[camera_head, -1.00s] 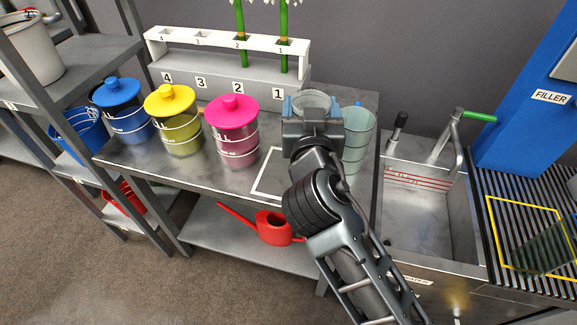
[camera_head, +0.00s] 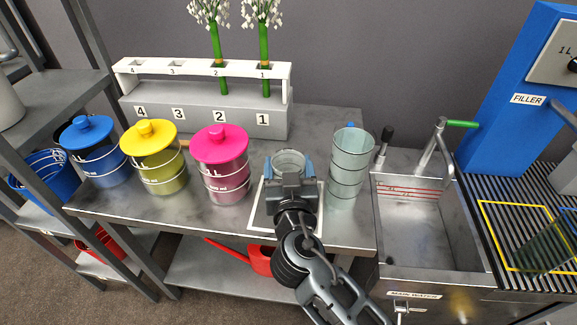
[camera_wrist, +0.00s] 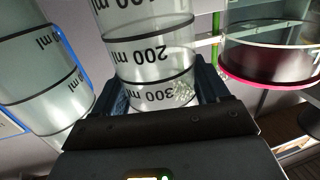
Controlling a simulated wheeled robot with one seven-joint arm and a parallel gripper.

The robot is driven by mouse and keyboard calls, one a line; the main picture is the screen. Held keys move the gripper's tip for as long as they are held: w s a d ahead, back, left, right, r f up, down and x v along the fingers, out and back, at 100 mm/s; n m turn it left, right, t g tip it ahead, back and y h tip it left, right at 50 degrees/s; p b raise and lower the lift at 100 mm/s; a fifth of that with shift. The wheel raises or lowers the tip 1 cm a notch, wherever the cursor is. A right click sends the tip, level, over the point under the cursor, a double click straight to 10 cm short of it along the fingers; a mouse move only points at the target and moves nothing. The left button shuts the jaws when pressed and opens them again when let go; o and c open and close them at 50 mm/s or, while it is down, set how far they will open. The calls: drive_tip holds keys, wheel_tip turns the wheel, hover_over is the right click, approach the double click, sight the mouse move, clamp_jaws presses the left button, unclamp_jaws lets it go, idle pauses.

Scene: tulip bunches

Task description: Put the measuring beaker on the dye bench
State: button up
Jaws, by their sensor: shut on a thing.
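My gripper (camera_head: 290,172) is shut on a clear measuring beaker (camera_head: 289,160), with one blue-grey finger on each side. In the wrist view the beaker (camera_wrist: 150,50) fills the upper middle, with black ml marks that read upside down. It looks upright and empty. The dye bench (camera_head: 190,212) is a grey metal table. The beaker is over its right front part, at a white outlined square (camera_head: 256,226). My gripper covers much of the square, and I cannot tell whether the beaker touches the bench.
A taller clear graduated vessel (camera_head: 350,165) stands close on the right. Pink-lidded (camera_head: 222,168), yellow-lidded (camera_head: 155,160) and blue-lidded (camera_head: 98,155) jars stand to the left. A numbered rack (camera_head: 205,118) with white flowers is behind. A sink (camera_head: 425,230) lies right; a red watering can (camera_head: 258,260) is below.

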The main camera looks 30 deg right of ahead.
drive_tip(key=shift+f, duration=0.1)
drive_tip(key=o, duration=1.4)
drive_tip(key=shift+c, duration=0.2)
drive_tip(key=shift+r, duration=0.2)
drive_tip(key=shift+s+a+f, duration=0.15)
drive_tip(key=shift+s, duration=0.15)
drive_tip(key=b+v, duration=0.2)
drive_tip(key=v, duration=0.9)
drive_tip(key=shift+s+b, duration=0.25)
drive_tip(key=shift+b, duration=0.1)
